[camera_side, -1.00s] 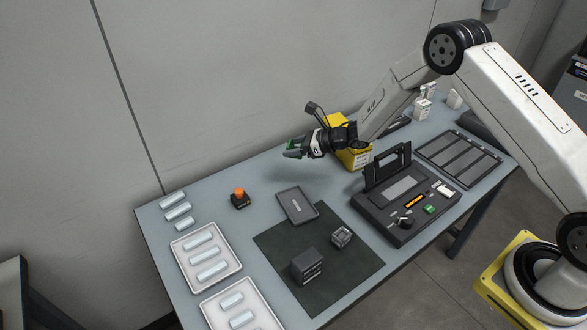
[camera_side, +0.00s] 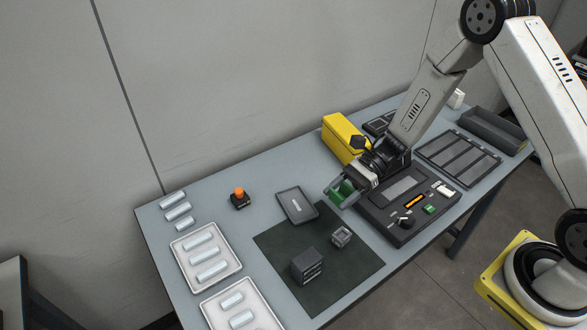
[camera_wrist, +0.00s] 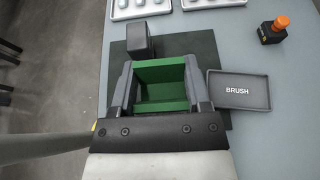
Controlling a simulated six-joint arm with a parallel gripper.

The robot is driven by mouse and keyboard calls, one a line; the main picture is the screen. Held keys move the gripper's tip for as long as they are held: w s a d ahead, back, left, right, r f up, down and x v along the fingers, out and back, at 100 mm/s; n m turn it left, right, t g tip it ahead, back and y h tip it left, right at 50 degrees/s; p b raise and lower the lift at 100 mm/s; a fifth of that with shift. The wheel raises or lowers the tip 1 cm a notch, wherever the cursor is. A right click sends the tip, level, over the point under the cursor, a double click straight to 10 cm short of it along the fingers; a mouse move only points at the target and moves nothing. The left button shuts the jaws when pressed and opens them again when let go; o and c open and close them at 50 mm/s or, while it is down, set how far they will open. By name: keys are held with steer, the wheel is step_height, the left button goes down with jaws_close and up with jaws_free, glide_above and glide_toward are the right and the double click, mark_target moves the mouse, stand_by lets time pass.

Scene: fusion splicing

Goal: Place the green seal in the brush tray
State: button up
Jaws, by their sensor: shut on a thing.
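My gripper (camera_side: 342,193) is shut on the green seal (camera_side: 347,186) and holds it in the air above the table, near the splicer's left edge. In the wrist view the green seal (camera_wrist: 163,87) looks like an open square frame between the two fingers. The brush tray (camera_side: 297,205) is a shallow dark grey tray lying on the table, to the left of my gripper. In the wrist view the brush tray (camera_wrist: 240,92), lettered BRUSH, is empty and lies just right of the gripper (camera_wrist: 160,85).
A dark mat (camera_side: 275,240) bears a dark block (camera_side: 307,267) and a small clear-grey cube (camera_side: 341,236). The black splicer (camera_side: 392,232) stands right of the mat. An orange-topped bottle (camera_side: 240,198) stands left of the tray. White trays (camera_side: 238,268) hold several pale cylinders.

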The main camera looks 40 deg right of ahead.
steer(key=shift+s, duration=0.15)
steer(key=w+a+f, duration=0.2)
steer(key=w+f, duration=0.2)
steer(key=w, duration=0.5)
glide_above(295, 206)
steer(key=s, duration=0.2)
steer(key=f, duration=0.4)
steer(key=shift+w+f, duration=0.15)
steer(key=shift+w, duration=0.1)
steer(key=shift+w+f, duration=0.55)
steer(key=shift+f, duration=0.05)
steer(key=shift+f, duration=0.1)
steer(key=shift+w+a+f, duration=0.1)
steer(key=shift+w+f, duration=0.05)
steer(key=shift+f, duration=1.5)
steer(key=shift+f, duration=0.1)
